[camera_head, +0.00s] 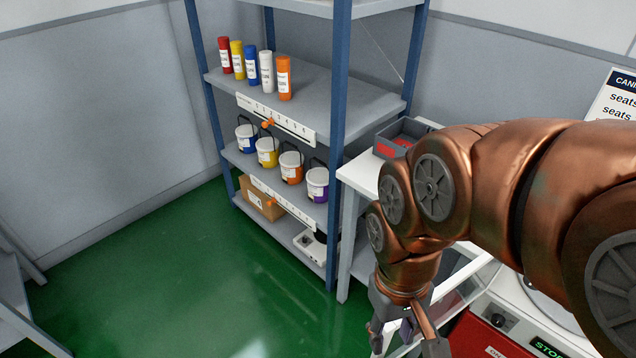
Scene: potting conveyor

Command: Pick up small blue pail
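The small blue pail (246,138) stands upright at the left end of the row of pails on the middle shelf of the rack. It is white with a blue band and has a dark wire handle. My gripper (404,340) is at the bottom of the view, pointing down, well to the right of the pail and in front of the rack. Its fingers are spread apart, and I see nothing between them. The lowest part of the gripper is close to the picture's bottom edge.
Yellow (267,152), orange (291,167) and purple (317,184) pails stand to its right. Several coloured cylinders stand on the shelf (330,95) above. A blue rack post (337,150) and a white table (362,174) lie between. The green floor (200,270) is clear.

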